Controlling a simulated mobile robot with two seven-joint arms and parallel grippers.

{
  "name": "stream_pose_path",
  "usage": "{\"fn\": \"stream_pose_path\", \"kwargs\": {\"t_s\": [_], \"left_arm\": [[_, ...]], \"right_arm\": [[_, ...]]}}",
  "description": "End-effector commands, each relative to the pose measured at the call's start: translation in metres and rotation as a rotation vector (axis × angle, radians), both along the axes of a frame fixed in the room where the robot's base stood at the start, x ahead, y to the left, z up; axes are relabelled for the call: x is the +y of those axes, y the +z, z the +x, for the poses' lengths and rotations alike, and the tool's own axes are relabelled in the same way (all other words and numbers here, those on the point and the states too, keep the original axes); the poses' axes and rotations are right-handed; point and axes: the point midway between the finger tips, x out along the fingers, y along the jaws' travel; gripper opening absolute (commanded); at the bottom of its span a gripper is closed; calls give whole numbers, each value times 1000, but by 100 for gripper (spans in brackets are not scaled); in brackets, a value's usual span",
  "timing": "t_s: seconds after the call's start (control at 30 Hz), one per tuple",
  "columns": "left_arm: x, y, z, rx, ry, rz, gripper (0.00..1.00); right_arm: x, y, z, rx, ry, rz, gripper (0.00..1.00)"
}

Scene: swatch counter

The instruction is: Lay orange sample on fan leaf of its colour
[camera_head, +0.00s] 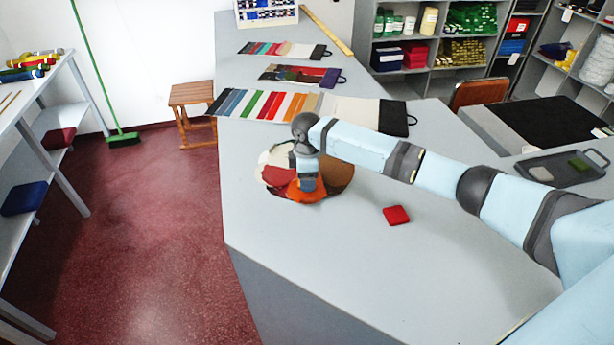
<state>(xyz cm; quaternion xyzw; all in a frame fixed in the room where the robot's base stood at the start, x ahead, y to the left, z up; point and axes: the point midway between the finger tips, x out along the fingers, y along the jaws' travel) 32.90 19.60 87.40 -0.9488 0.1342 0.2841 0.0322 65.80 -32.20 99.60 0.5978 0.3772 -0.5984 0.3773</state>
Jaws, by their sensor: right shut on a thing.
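The round fan of coloured leaves (338,176) lies spread on the grey counter, with cream, red, brown and orange leaves showing. My right gripper (307,188) points down over its front part, at the orange leaf (316,196). The gripper is shut on the orange sample, which is largely hidden by the fingers and hard to tell from the orange leaf around it. I cannot tell whether the sample touches the leaf. My left gripper is not in view.
A red sample (397,215) lies on the counter right of the fan. A dark tray (556,180) with a grey and a green sample stands at the right. Striped swatch cards (352,110) lie behind the fan. The counter's front is clear.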

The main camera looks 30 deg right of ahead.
Motion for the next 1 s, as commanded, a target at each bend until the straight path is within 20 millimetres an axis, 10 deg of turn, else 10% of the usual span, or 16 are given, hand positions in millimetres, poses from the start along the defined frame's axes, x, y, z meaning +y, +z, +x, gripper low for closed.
{"fn": "stream_pose_path", "kwargs": {"t_s": [0.37,0.4,0.5,1.0], "left_arm": [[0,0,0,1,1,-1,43],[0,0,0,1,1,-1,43],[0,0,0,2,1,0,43],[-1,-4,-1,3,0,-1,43]], "right_arm": [[0,-6,0,-2,0,-1,35],[0,-6,1,-2,0,-1,59],[-1,-6,1,-2,0,-1,82],[0,19,1,-4,1,0,83]]}}
